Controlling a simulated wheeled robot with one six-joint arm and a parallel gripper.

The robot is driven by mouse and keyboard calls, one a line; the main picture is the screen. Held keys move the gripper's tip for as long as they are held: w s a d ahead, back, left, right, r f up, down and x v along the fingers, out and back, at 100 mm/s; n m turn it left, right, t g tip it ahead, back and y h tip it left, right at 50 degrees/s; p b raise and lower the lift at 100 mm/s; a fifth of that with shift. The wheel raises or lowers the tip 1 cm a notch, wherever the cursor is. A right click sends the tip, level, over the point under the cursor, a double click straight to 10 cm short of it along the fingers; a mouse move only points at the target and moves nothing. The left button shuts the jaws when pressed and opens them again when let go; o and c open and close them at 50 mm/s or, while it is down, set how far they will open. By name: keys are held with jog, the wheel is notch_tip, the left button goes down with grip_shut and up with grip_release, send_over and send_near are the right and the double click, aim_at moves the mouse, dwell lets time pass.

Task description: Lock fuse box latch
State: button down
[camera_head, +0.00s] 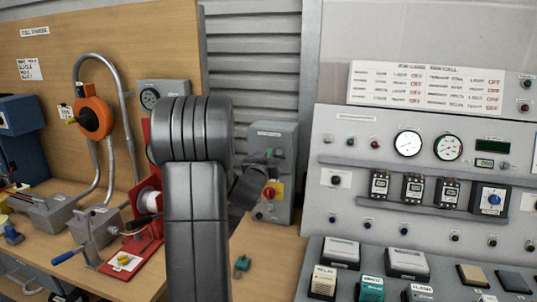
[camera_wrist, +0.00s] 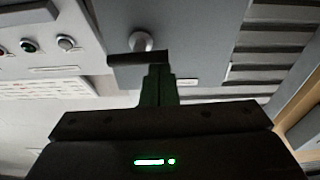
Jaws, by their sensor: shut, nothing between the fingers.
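A grey box (camera_head: 283,138) with a label on top and a red and yellow rotary switch (camera_head: 270,192) stands at the back of the bench, right of my arm; I take it for the fuse box. In the wrist view a grey face (camera_wrist: 185,35) carries a round metal knob (camera_wrist: 142,40) and a dark bar (camera_wrist: 138,58), which looks like the latch. My gripper (camera_wrist: 157,72) has its green fingers together and empty, with the tips at the bar. I cannot tell whether they touch it. My arm hides the box's left side in the head view.
A control panel (camera_head: 340,150) with gauges and breakers stands close on the right.

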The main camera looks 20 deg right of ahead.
jog(key=shift+a+f+n+y+b, duration=0.15)
jog(key=shift+n+b, duration=0.15)
jog(key=shift+n, duration=0.45)
jog(key=shift+f+n+y+b, duration=0.15)
jog(key=shift+n+b, duration=0.1)
jog(key=shift+n, duration=0.5)
jog(key=shift+d+f+n+y+b, duration=0.1)
jog(key=shift+f+n+y+b, duration=0.25)
jog(key=shift+n, duration=2.1)
jog(key=shift+d+f+n+y+b, duration=0.1)
jog(key=shift+f+n+y, duration=0.45)
jog(key=shift+n, duration=1.95)
jog(key=shift+f+n+y+b, duration=0.3)
jog(key=shift+f+n, duration=0.25)
jog(key=shift+n, duration=1.9)
jog(key=shift+s, duration=0.1)
jog(key=shift+d+f, duration=0.1)
jog(key=shift+f, duration=0.05)
